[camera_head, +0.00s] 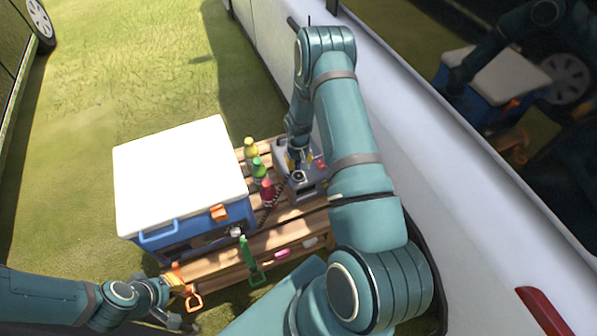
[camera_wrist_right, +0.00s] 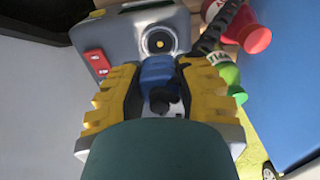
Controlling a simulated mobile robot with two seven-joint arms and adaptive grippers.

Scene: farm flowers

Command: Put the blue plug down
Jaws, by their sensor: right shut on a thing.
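My right gripper (camera_head: 297,158) is over the grey box (camera_head: 305,184) on the wooden pallet, beside the white vehicle. In the right wrist view its yellow-padded fingers (camera_wrist_right: 158,88) are shut on the blue plug (camera_wrist_right: 156,68). The plug is between the fingers, in front of the grey box's round socket (camera_wrist_right: 160,42). The socket's face is visible above it, and I cannot tell whether the plug touches the box. The plug is not clear in the head view. My left gripper (camera_head: 176,304) looks open and empty at the lower left, near an orange-handled tool (camera_head: 194,301).
A blue cooler (camera_head: 190,238) with a white lid (camera_head: 180,172) stands left of the box. Yellow (camera_head: 250,151), green (camera_head: 258,170) and red (camera_head: 267,192) bottles stand between them. A black cable (camera_wrist_right: 214,30) runs beside the socket. The white vehicle (camera_head: 470,190) closes off the right side.

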